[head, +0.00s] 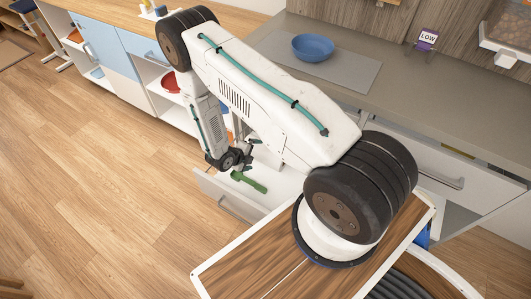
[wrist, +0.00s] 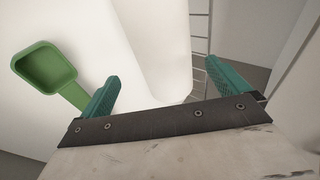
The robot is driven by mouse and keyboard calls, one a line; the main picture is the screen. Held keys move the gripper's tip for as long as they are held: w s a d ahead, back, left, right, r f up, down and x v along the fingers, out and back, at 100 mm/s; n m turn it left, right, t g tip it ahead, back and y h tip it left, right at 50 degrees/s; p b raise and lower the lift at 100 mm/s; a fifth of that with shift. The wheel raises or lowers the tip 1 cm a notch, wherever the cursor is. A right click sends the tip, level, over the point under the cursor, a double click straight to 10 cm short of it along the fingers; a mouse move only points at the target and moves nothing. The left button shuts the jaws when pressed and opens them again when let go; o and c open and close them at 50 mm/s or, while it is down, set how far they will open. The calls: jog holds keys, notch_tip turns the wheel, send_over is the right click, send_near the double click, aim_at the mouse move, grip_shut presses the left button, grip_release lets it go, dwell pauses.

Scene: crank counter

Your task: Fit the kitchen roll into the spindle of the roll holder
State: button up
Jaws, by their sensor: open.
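My gripper (wrist: 162,70) is open, with its two teal fingertips spread wide. In the head view my gripper (head: 245,160) is small and low over an open drawer (head: 225,192). A white, rounded, roll-like shape (wrist: 158,35) lies between and beyond the fingertips in the wrist view. It looks like the kitchen roll, but I cannot be sure, nor tell whether the fingers touch it. My arm hides much of the drawer in the head view. I cannot make out the roll holder or its spindle in either view.
A green scoop (wrist: 45,68) lies beside the left finger; it also shows in the head view (head: 248,181). Wire bars (wrist: 200,40) stand behind the right finger. A blue bowl (head: 313,47) sits on a grey mat (head: 350,75) on the counter, near a "LOW" sign (head: 427,38).

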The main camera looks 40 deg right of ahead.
aim_at(260, 153)
jog(key=x, duration=0.7)
jog(key=shift+w+d, duration=0.1)
jog(key=shift+d, duration=0.2)
jog(key=c, duration=0.9)
